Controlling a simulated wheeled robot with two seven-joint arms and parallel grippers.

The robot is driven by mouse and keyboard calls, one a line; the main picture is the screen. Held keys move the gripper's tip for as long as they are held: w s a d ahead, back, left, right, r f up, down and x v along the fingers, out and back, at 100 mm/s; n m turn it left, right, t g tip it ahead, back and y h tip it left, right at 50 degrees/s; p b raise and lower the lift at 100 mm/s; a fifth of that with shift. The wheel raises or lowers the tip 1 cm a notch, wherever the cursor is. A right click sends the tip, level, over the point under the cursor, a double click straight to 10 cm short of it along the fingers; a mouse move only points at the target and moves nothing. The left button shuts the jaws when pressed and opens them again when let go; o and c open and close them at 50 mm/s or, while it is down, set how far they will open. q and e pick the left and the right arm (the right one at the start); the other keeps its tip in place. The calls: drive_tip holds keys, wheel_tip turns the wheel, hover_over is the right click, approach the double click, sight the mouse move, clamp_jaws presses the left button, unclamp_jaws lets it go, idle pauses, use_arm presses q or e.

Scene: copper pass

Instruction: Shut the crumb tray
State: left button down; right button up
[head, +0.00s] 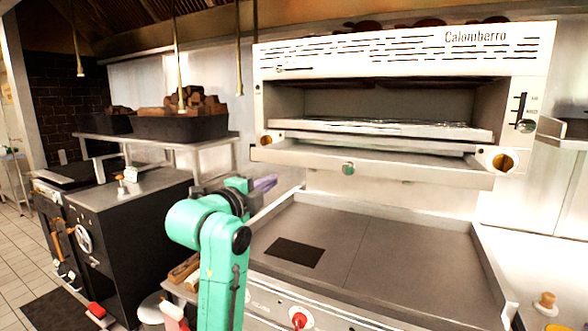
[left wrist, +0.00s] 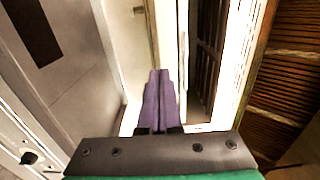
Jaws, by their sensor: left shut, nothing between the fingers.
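The crumb tray (head: 400,172) is a wide pale drawer low on the Calomberro grill oven (head: 400,45), with a round green knob (head: 348,169) on its front. Its front stands out below the oven opening, so it looks pulled out. My left gripper (head: 265,184), with purple fingers, is shut and empty. In the head view it shows to the left of the tray's left end and a little lower, apart from the knob. In the left wrist view the purple fingers (left wrist: 158,100) are together, pointing along pale metal edges of the oven; which edge is the tray is unclear. My right gripper is out of view.
A flat griddle (head: 385,250) with a dark patch (head: 294,253) lies below the oven, its top clear. A shelf (head: 160,139) with a dark box (head: 180,127) of wood pieces is at left. A black cabinet (head: 130,225) stands below it.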

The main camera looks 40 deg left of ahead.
use_arm(q)
drive_tip(key=p+x, duration=0.5)
drive_tip(key=x, duration=0.7)
drive_tip(key=shift+w, duration=0.35)
drive_tip(key=shift+f, duration=0.1)
drive_tip(key=shift+w+a, duration=0.1)
